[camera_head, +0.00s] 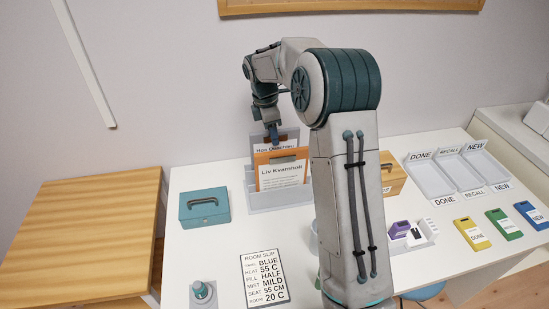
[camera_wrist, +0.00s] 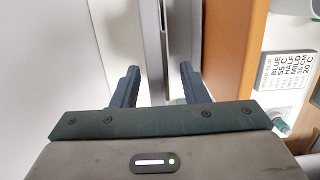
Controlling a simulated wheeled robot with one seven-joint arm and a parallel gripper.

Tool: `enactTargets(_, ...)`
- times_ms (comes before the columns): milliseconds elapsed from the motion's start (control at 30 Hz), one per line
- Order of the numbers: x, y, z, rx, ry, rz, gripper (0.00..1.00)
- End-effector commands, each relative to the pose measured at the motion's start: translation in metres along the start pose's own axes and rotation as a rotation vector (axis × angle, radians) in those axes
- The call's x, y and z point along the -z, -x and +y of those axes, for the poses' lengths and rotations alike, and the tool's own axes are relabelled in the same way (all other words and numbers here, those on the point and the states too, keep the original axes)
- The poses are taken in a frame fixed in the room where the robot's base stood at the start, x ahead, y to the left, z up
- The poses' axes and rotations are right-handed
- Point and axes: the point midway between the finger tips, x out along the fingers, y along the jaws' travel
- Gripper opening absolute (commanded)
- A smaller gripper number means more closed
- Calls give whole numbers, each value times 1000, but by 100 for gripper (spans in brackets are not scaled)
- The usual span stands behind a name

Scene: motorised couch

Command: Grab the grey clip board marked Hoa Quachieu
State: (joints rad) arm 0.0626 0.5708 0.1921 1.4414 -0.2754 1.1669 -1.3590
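The grey clip board (camera_head: 291,136) stands upright in a light grey rack (camera_head: 281,199), behind an orange clip board (camera_head: 262,160) labelled Liv Kvarnholt. Its label is partly covered and reads roughly Hoa Quachieu. My gripper (camera_head: 272,137) points down at the grey board's top edge in the head view. In the wrist view my gripper (camera_wrist: 158,83) has its two fingers apart, with a grey upright edge (camera_wrist: 152,45) between them. Gaps show beside the fingers, so I see no grip on it. The orange board (camera_wrist: 241,50) is right of the fingers in the wrist view.
A teal box (camera_head: 204,207) stands left of the rack, and a room slip (camera_head: 266,278) lies in front. An orange-brown box (camera_head: 393,174) stands right, partly behind my arm. Labelled trays (camera_head: 458,170) are at the right. The wall is close behind the rack.

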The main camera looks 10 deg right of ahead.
Motion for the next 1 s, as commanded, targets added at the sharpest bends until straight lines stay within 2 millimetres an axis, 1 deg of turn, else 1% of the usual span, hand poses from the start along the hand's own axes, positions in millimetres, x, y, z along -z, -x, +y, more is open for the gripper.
enactTargets(200, -4, -32, 4, 3, 0, 0, 40)
enactTargets(300, -4, -43, 4, 2, -1, 0, 40)
enactTargets(400, -4, -47, 4, 1, -1, 0, 40)
enactTargets(567, -4, -47, 4, 0, -1, 0, 40)
enactTargets(600, -4, -47, 4, 1, -1, 0, 37)
enactTargets(667, -4, -47, 4, 0, -1, 0, 21)
enactTargets(700, -4, -47, 4, 0, -1, 0, 9)
enactTargets(733, -4, -47, 4, 0, -1, 0, 1)
enactTargets(1000, -4, -46, 4, 0, -1, 0, 0)
